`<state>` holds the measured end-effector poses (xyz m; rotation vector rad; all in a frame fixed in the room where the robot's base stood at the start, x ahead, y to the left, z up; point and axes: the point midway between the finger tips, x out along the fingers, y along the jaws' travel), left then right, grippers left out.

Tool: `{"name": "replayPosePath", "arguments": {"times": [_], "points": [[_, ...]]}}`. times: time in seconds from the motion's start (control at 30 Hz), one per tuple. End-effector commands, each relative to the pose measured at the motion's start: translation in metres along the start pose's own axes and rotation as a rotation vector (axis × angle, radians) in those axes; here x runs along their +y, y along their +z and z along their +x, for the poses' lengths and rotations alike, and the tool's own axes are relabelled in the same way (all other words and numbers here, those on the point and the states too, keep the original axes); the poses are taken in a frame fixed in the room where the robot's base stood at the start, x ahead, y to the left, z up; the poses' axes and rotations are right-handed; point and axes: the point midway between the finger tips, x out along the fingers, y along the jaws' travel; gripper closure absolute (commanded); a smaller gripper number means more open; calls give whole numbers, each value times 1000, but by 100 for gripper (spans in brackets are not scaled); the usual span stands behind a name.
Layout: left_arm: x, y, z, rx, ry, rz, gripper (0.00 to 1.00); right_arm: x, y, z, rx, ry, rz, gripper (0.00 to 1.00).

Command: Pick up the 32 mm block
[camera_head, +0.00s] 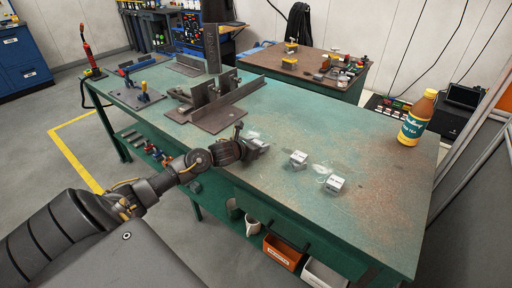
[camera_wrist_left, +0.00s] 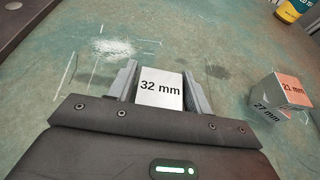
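The 32 mm block (camera_wrist_left: 160,90) is a pale cube with its black label facing up in the left wrist view. It sits between the two fingers of my left gripper (camera_wrist_left: 160,82), with a narrow gap visible beside it. In the head view my left gripper (camera_head: 258,146) is low over the green table (camera_head: 270,110), and the block there is mostly hidden by it. My right gripper is in neither view.
Two other pale blocks, one (camera_head: 298,158) and another (camera_head: 336,184), stand to the right. A bottle (camera_head: 417,118) stands at the right edge. Dark metal fixtures (camera_head: 215,105) stand behind the gripper.

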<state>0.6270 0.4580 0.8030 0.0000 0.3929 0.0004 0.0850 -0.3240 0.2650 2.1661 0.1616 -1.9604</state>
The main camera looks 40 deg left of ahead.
Motion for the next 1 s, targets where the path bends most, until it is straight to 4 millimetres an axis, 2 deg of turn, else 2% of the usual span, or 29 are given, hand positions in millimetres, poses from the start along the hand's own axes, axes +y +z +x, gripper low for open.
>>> {"name": "replayPosePath", "arguments": {"times": [0.03, 0.27, 0.57, 0.77, 0.87, 1.0], "points": [[0, 0, 0, 0, 0, 0, 57, 0, 0, 0, 0, 0, 0, 64], [0, 0, 0, 0, 0, 0, 86, 0, 0, 0, 1, -1, 1, 64], [0, 3, -1, -2, 0, 1, 86, -1, 0, 0, 1, -1, 1, 64], [1, 23, -9, -6, 0, 5, 86, -1, 0, 4, 1, 0, 0, 64], [-7, 40, -25, -5, -2, 7, 86, 0, 0, 2, 1, 1, 0, 64], [-26, 63, -58, -6, -2, 8, 86, 1, 0, -1, 1, 1, 0, 64]]}}
